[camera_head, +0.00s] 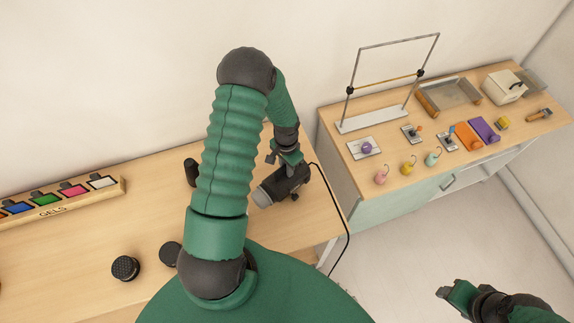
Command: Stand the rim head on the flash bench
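A dark grey flash head (284,186), which looks like the rim head, lies on its side, tilted, at the right end of the wooden flash bench (80,235). Its lighter round end points to the lower left. A black cable runs from it over the bench's right edge. My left gripper (287,160) is right at the top of the head, pointing down. Its fingertips are small and partly hidden, so I cannot tell whether they grip it. My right gripper (456,292) is low at the right, over the floor, away from both benches; its opening is unclear.
A gel rack (62,203) stands at the bench's left back. Black round pieces (125,268) (170,253) lie in front, and a dark cylinder (192,172) is partly behind my arm. A second bench (345,185) at right holds a metal frame (372,122), a tray (450,95) and small props.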

